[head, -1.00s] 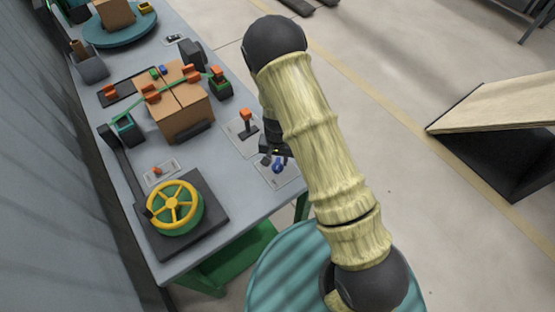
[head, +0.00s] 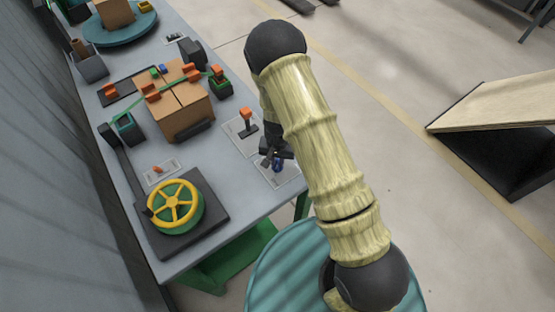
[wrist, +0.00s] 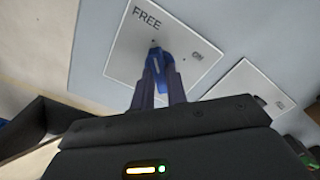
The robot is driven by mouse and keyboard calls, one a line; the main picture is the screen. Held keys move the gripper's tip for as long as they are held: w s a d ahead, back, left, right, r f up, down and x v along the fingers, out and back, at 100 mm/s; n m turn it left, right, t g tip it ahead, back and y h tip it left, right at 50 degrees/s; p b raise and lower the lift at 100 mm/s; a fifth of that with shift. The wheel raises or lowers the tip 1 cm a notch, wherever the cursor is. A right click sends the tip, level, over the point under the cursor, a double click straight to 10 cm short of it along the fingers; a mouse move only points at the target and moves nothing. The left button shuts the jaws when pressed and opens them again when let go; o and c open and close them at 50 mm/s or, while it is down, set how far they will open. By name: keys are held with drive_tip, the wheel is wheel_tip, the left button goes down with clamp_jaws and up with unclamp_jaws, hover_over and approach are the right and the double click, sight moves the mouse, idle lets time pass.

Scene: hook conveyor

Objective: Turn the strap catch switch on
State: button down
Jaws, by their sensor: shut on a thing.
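The blue switch lever (wrist: 158,64) stands on a pale plate (wrist: 120,62) marked FREE at one end and ON at the other. In the wrist view my gripper (wrist: 158,72) has its two fingers closed on either side of the blue lever. In the head view the lever (head: 278,166) and its plate (head: 283,180) are at the right edge of the bench, with my gripper (head: 274,158) directly at the lever. My arm and fingers partly cover the lever and plate.
An orange-topped lever (head: 246,116) stands on a neighbouring plate. A strapped cardboard box (head: 185,110) sits further left on the bench (head: 225,185). A yellow handwheel (head: 174,204) is at the near left. Open floor lies right of the bench.

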drive_tip(key=m, duration=0.4)
drive_tip(key=shift+m, duration=0.3)
drive_tip(key=m, duration=0.4)
drive_tip(key=shift+w+m+p, duration=0.1)
drive_tip(key=shift+m+p, duration=0.2)
drive_tip(key=shift+p, duration=0.05)
drive_tip(key=m+p, duration=0.1)
drive_tip(key=m, duration=0.3)
drive_tip(key=shift+r+m, duration=0.1)
drive_tip(key=shift+m, duration=0.2)
drive_tip(key=shift+m+p, duration=0.65)
drive_tip(key=shift+m, duration=1.35)
drive_tip(key=c, duration=1.4)
unclamp_jaws()
